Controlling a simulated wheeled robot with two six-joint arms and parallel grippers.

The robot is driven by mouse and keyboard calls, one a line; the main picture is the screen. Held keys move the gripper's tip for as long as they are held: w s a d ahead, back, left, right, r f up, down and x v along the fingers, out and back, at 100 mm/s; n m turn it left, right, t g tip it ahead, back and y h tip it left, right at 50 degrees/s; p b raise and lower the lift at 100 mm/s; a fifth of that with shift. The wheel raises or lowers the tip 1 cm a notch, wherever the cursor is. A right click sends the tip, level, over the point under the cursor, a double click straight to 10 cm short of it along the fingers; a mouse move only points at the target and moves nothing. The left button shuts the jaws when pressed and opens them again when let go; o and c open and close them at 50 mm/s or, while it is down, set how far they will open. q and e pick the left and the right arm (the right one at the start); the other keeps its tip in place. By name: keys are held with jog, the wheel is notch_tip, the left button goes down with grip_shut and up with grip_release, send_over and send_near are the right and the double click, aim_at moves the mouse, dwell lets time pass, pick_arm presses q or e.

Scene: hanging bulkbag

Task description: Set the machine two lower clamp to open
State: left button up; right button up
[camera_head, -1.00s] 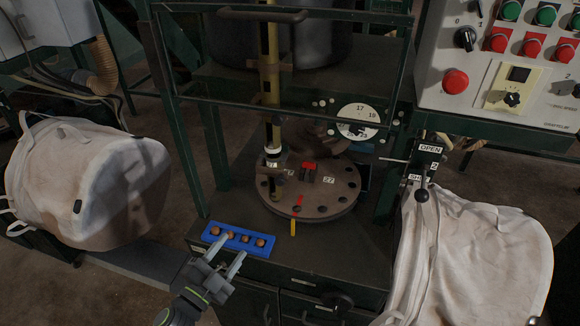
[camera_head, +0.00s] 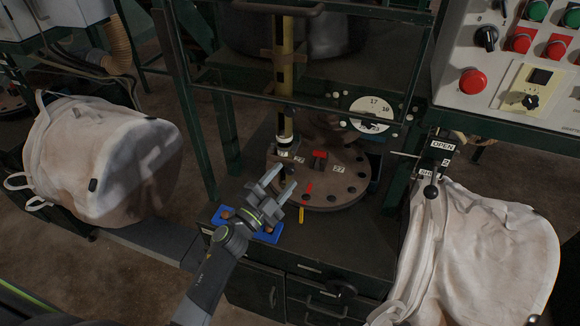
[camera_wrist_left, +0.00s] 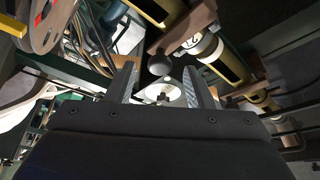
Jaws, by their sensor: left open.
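The clamp lever (camera_head: 431,172) with a round black knob is at the right in the head view, beside the hanging bag. An OPEN label (camera_head: 442,146) is above it and a partly covered label (camera_head: 428,174) is behind the lever. The knob hangs down, below the lower label. A "2" plate shows beside it. My left gripper (camera_head: 279,180) is open and empty, over the blue tray, well left of the lever. Its fingers also show apart in the left wrist view (camera_wrist_left: 162,80), with a dark round knob (camera_wrist_left: 160,61) beyond them. My right gripper is not in view.
A round indexing plate (camera_head: 340,185) stands just right of the gripper, below a yellow post (camera_head: 284,90). The blue tray (camera_head: 270,237) is partly covered by my arm. A control panel (camera_head: 455,60) is at upper right. White bags hang left (camera_head: 110,150) and right (camera_head: 490,250).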

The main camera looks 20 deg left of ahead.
aim_at(288, 173)
pick_arm(q)
jog(key=shift+x, duration=1.9)
jog(key=shift+c, duration=0.5)
grip_shut()
